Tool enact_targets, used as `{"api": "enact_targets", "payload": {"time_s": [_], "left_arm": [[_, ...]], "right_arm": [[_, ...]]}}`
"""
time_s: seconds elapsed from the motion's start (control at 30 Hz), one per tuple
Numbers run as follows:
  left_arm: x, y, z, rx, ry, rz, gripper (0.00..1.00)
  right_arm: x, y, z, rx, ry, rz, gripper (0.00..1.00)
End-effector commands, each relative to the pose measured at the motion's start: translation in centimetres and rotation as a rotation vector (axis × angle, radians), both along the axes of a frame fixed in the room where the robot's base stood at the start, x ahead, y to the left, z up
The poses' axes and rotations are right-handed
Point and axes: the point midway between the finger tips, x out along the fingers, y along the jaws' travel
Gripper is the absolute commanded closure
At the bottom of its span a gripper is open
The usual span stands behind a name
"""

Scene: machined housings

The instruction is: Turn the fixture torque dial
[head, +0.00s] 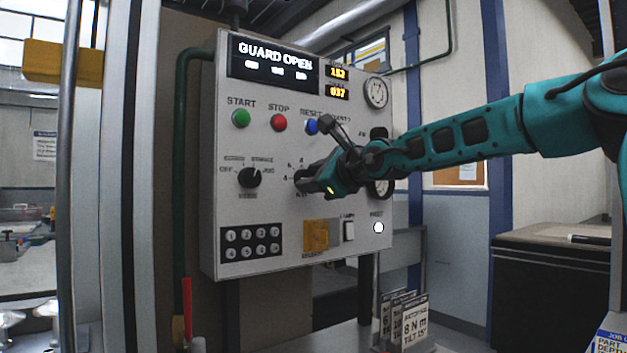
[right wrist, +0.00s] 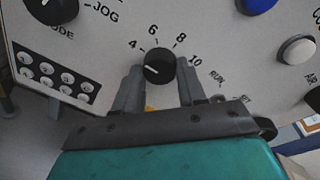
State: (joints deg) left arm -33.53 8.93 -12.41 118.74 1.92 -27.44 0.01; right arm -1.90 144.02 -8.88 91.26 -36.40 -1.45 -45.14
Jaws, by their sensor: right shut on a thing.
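The torque dial (right wrist: 159,67) is a round black knob with a pale pointer line, on the light grey control panel (head: 290,255). My right gripper (right wrist: 160,84) is shut on the dial, one finger on each side. In the head view my right gripper (head: 312,180) reaches the panel from the right and covers most of the dial. My left gripper is not in view.
The panel also bears a green start button (head: 241,118), a red stop button (head: 278,122), a blue reset button (head: 311,126), a mode knob (head: 249,177), a keypad (head: 251,241) and a yellow square (head: 316,236). Cards, one reading 8 N m (head: 414,327), stand below.

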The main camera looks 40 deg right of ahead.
Motion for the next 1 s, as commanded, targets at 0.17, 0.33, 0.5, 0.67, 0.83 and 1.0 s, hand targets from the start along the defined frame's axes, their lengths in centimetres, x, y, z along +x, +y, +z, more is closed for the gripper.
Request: {"api": "enact_targets", "payload": {"time_s": [0.17,0.33,0.5,0.67,0.83,1.0], "left_arm": [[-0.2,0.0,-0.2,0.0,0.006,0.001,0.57],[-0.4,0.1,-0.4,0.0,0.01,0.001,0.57],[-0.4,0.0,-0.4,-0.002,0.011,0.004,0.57],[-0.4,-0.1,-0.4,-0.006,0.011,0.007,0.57],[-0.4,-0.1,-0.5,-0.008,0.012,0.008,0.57],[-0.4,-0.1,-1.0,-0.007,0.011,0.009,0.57]], "right_arm": [[0.0,0.0,0.0,-0.005,0.001,0.001,0.9],[0.0,0.0,0.0,-0.004,0.001,0.001,0.47],[0.0,0.0,0.0,-0.002,0.0,0.0,0.34],[0.0,0.0,0.0,-0.001,0.0,0.0,0.34],[-0.6,0.1,0.1,-0.001,-0.002,0.001,0.34],[-2.8,0.3,0.3,0.0,-0.004,0.001,0.34]]}}
